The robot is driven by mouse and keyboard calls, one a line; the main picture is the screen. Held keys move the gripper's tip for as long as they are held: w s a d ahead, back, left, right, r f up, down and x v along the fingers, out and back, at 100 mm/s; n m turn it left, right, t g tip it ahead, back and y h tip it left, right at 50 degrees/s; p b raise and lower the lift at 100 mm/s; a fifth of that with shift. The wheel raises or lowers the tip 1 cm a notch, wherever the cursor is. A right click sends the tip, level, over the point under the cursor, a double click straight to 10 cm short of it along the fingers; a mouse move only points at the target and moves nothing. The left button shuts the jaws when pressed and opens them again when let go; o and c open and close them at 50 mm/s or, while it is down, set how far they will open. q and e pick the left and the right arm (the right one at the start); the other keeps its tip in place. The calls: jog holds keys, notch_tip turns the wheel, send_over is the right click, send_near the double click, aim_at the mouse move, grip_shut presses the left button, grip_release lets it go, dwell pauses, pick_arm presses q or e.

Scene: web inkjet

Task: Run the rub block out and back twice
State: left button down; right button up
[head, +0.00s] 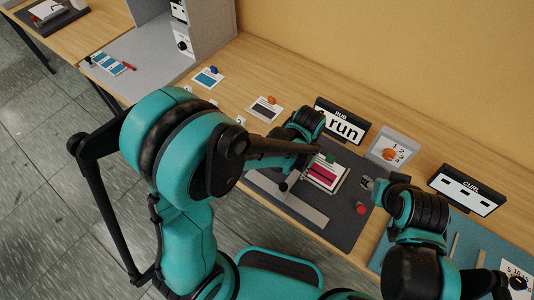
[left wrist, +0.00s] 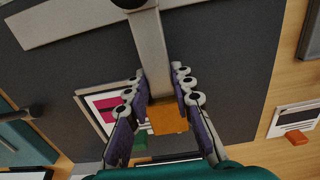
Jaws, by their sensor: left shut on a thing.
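In the left wrist view an orange block (left wrist: 168,117) sits at the end of a grey bar (left wrist: 150,50); I take it for the rub block. My left gripper (left wrist: 160,95) has its fingers on both sides of it, shut on it. In the head view my left gripper (head: 300,160) is mostly hidden by my arm, and the block is hidden too. A card with magenta bands (head: 325,173) lies beside it on the dark mat (head: 345,230). My right gripper (head: 368,184) is over the mat's right side, its finger opening too small to judge.
A sign reading "RUB run" (head: 341,122) stands behind the mat. A dial plate with an orange knob (head: 391,154) and a "CURL" sign (head: 467,190) stand right of it. A red button (head: 360,208) is near my right gripper. A pale grey strip (head: 300,205) lies on the mat's front.

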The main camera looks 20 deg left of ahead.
pick_arm(q)
jog(key=shift+s+d, duration=0.45)
jog(key=shift+d, duration=0.7)
jog(key=shift+s+d, duration=0.4)
jog(key=shift+d, duration=0.8)
jog(key=shift+s+d, duration=0.45)
jog(key=shift+d, duration=0.7)
jog(key=shift+w+a+b, duration=0.25)
jog(key=shift+w+a, duration=0.8)
jog(key=shift+a, duration=1.8)
jog(key=shift+w+a+b, duration=0.25)
jog(key=shift+w+a, duration=0.8)
jog(key=shift+a, duration=1.75)
jog(key=shift+w+a+b, duration=0.25)
jog(key=shift+w+a, duration=0.8)
jog(key=shift+a, duration=1.8)
jog(key=c, duration=1.2)
grip_release()
jog(key=shift+a, duration=0.15)
jog(key=shift+r, duration=0.1)
notch_tip(320, 180, up, 8)
jog(key=p, duration=0.6)
